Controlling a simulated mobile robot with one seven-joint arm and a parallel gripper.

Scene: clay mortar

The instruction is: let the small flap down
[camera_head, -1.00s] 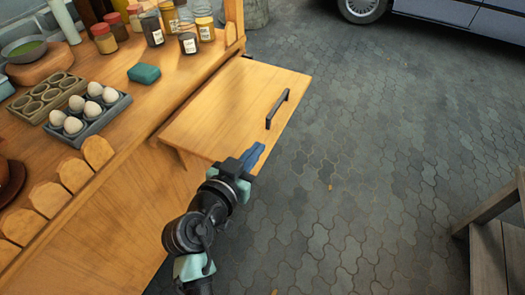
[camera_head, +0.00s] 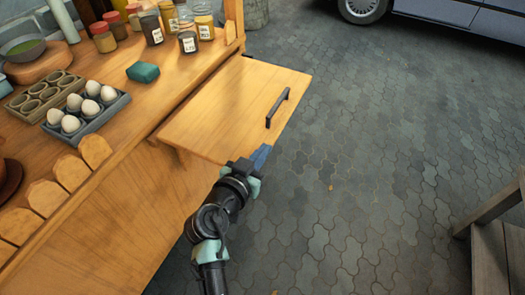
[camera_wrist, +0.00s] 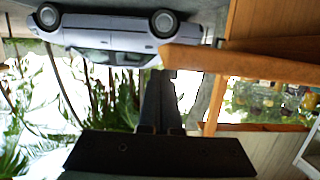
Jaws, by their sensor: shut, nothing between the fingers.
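The small flap (camera_head: 225,110) is a light wooden board standing out from the right side of the counter, raised and about level. A black bar handle (camera_head: 278,108) sits on its top near the outer edge. My gripper (camera_head: 262,153) is shut and empty at the flap's near outer corner; the head view does not clearly tell whether its blue fingers touch the wood. In the wrist view, which is upside down, the dark fingers (camera_wrist: 163,85) end close to the flap's wooden edge (camera_wrist: 240,65). The flap's underside is mostly hidden in the head view.
The wooden counter (camera_head: 150,115) holds an egg tray (camera_head: 88,112), a teal block (camera_head: 143,71) and several jars (camera_head: 187,41). A wooden step-like structure (camera_head: 490,240) stands at the lower right. The paved ground (camera_head: 380,140) beside the flap is clear. A car is parked behind.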

